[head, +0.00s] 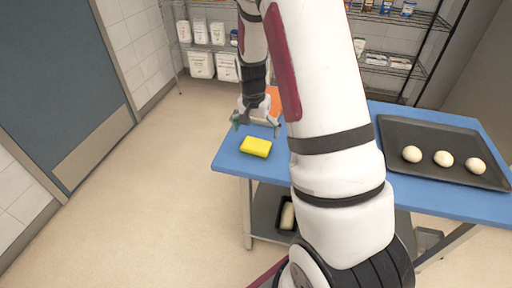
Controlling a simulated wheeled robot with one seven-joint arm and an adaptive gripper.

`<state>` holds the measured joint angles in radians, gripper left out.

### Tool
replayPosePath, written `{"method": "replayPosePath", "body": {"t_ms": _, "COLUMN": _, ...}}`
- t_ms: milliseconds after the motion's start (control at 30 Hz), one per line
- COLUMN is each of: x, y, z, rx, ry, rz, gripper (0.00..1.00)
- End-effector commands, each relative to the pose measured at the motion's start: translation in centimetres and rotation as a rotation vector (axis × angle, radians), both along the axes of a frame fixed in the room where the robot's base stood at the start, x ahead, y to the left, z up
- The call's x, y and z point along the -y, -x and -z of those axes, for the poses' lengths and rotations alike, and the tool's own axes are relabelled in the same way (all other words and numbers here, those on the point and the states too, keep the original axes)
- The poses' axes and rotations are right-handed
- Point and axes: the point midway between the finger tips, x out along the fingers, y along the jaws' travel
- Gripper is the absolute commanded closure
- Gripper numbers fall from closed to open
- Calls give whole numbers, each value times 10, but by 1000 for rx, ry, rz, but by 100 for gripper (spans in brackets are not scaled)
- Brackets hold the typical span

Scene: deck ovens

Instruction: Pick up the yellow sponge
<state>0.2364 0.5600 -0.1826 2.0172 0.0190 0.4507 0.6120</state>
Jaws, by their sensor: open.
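The yellow sponge (256,147) lies flat on the blue tabletop (233,163), near its left front corner. My gripper (256,131) is open and points down. In the head view it shows just above and behind the sponge, with its fingers spread to either side. Nothing is between the fingers that I can see. I cannot tell how high it is above the table. My arm hides the middle of the table.
A dark tray (425,171) with several pale dough balls lies on the right of the table. Something orange (273,98) lies behind my gripper. A lower shelf holds a dark pan (281,222). Wire racks (392,58) stand at the back. The floor at left is clear.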

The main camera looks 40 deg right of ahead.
Motion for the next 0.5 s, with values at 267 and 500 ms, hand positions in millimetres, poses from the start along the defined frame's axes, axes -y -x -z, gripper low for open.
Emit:
{"method": "replayPosePath", "body": {"t_ms": 267, "x": -1, "y": 1, "z": 20, "rx": -2, "ry": -1, "rz": -2, "gripper": 0}}
{"method": "replayPosePath", "body": {"t_ms": 500, "x": -2, "y": 2, "z": 54, "rx": -3, "ry": -1, "rz": 0, "gripper": 0}}
